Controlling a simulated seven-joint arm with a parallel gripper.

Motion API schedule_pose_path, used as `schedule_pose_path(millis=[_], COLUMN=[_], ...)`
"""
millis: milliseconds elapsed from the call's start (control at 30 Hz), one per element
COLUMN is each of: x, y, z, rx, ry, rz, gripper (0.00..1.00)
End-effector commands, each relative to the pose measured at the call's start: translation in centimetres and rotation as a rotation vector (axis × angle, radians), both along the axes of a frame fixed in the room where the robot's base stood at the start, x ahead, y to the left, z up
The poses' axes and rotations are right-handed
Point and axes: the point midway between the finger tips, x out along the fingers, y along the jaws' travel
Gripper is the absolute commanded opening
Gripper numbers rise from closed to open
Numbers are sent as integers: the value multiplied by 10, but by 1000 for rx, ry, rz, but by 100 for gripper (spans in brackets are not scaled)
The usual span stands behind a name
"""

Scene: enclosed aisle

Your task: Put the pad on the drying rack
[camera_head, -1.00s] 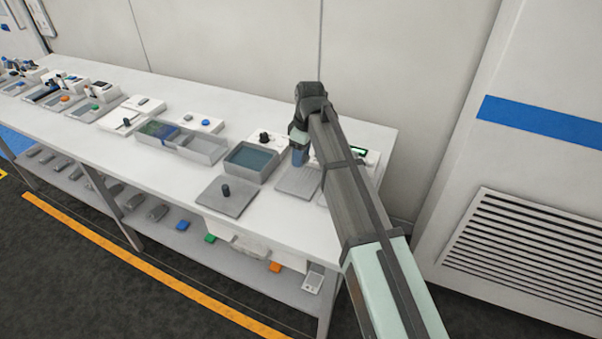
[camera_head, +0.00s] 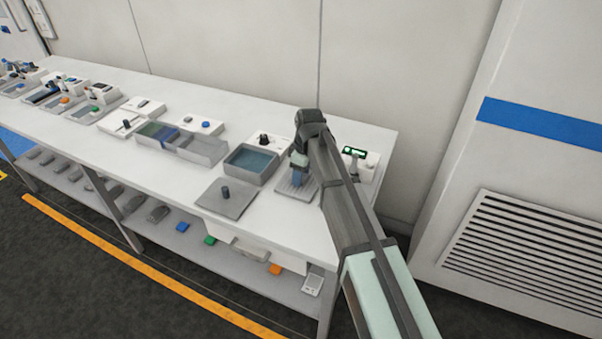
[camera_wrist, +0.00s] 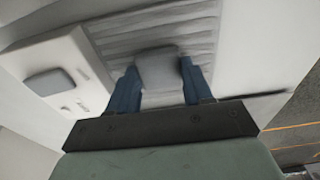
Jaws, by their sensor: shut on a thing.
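My gripper (camera_head: 299,176) is low over the grey ribbed drying rack (camera_head: 287,191) near the right end of the bench. In the wrist view, its two blue fingers (camera_wrist: 158,88) are shut on the pad (camera_wrist: 158,66), a small light grey block with rounded corners. The pad lies over the ribs of the rack (camera_wrist: 200,32). I cannot tell whether it touches them. In the head view the pad is hidden by the gripper, and part of the rack is covered by my arm.
Left of the rack stand a tray of blue-green liquid (camera_head: 252,160) and a grey plate with a dark knob (camera_head: 226,199). A white device with a green display (camera_head: 355,151) stands behind on the right. The bench front right is clear. A wall stands behind.

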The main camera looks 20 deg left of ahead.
Motion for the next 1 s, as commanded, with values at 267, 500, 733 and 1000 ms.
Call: schedule_pose_path(millis=[267,500,733,1000], x=[0,0,0,0], y=[0,0,-1,-5], z=[-2,-2,6,46], rx=[0,0,0,1], ry=[0,0,0,-1], rz=[0,0,0,0], gripper=[68,76,76,76])
